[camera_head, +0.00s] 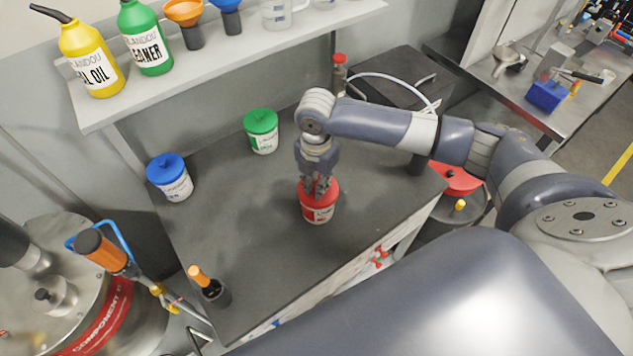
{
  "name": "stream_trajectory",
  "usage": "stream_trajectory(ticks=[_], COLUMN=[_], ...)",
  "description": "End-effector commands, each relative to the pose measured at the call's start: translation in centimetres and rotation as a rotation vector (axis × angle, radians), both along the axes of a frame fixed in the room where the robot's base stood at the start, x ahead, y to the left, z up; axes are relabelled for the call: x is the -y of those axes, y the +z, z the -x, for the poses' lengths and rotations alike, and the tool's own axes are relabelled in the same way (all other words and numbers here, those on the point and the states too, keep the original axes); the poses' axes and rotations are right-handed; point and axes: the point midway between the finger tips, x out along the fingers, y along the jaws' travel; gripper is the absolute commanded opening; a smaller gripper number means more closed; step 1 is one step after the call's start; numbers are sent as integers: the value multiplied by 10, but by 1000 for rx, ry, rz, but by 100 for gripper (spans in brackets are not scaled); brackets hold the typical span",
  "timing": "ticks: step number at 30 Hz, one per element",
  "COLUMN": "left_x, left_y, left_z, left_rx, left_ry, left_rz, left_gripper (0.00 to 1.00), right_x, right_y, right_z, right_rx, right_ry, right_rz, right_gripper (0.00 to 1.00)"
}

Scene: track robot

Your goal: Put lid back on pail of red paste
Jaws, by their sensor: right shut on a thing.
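The pail of red paste (318,212) stands upright on the dark tabletop, white with a red label. A red lid (331,192) shows at its top, partly hidden by my right gripper. Whether the lid sits fully flat on the rim cannot be made out. My right gripper (319,190) points straight down over the pail, with its fingers shut on the middle of the red lid. My left gripper is not in view.
A green-lidded pail (262,143) and a blue-lidded pail (175,187) stand at the table's back left. An orange-topped dark bottle (211,290) stands near the front left corner. A shelf (225,63) with bottles runs above the back. The table's middle left (235,230) is clear.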

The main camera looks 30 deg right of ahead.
Motion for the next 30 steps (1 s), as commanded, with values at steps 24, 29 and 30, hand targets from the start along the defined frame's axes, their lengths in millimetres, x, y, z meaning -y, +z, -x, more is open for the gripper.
stream_trajectory(ticks=[24,29,30], left_x=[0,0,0], left_y=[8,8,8], left_z=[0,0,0], left_rx=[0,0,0], left_ry=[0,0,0], left_rz=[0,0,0], left_gripper=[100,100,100], right_x=[0,0,0], right_y=[-1,-1,-1], right_z=[0,0,0], right_rx=[0,0,0], right_ry=[0,0,0], right_rz=[-1,0,0], right_gripper=[0,0,0])
